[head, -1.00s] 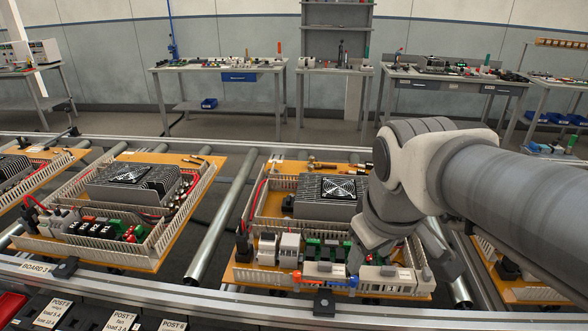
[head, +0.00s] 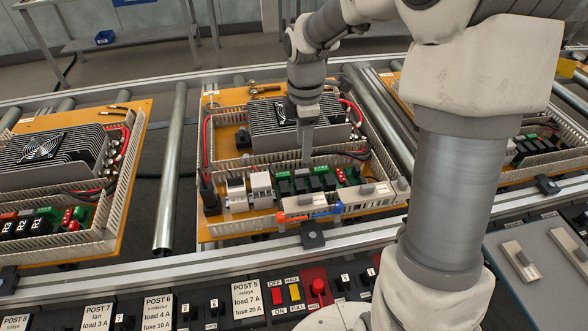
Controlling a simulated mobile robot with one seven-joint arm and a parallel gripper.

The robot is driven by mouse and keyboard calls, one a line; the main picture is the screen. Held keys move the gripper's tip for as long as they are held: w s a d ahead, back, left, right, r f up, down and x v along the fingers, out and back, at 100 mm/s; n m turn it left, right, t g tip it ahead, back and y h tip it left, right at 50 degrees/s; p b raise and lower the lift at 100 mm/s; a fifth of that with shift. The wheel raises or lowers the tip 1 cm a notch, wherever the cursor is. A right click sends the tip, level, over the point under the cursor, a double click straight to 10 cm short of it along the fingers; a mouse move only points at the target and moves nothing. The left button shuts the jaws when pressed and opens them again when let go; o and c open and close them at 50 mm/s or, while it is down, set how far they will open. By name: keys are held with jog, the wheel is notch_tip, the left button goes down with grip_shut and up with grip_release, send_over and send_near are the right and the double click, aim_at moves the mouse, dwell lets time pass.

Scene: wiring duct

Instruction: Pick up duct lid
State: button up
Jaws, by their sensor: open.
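A pale strip with raised grey grips, which looks like a duct lid (head: 372,193), lies along the right part of the front duct of the middle board in the head view. Its left end is close to an orange and blue piece (head: 310,212). My gripper (head: 307,160) points down over the middle of that board, between the finned heat sink and the row of relays, behind the strip. Its fingers are seen nearly edge-on, so the gap between them is hard to see. Nothing shows held in it. Whether the fingertips touch anything cannot be told.
The finned heat sink (head: 270,132) and slotted duct walls (head: 208,150) surround my gripper. Green and black relays (head: 312,181) stand in front of it. Two pale strips with dark grips (head: 521,262) lie on a grey panel at lower right. Labelled switches (head: 285,292) line the front.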

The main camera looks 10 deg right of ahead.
jog(key=b, duration=0.2)
send_over(305, 196)
jog(key=f, duration=1.2)
jog(key=shift+w+a+f, duration=0.25)
jog(key=shift+a+f, duration=0.05)
jog(key=shift+a, duration=0.05)
jog(key=f, duration=0.5)
jog(key=shift+s+d+f, duration=0.1)
jog(key=shift+s+d, duration=0.2)
jog(key=shift+d, duration=0.05)
grip_shut()
